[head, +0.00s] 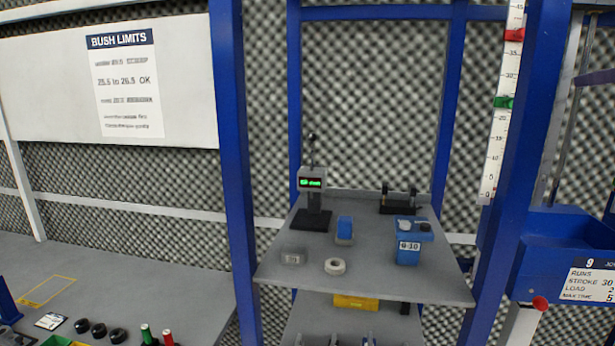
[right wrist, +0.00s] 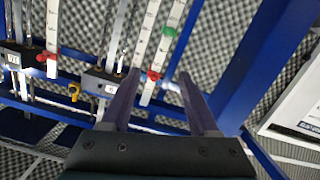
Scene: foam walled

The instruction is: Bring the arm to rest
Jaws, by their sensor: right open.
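My right gripper (right wrist: 159,76) shows in the right wrist view. Its two purple-grey fingers stand apart with nothing between them. Behind the fingers are white scales with red and green markers and blue frame bars, and I see no finger touching them. My left gripper is in no view.
A blue tray (head: 565,245) juts out at right.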

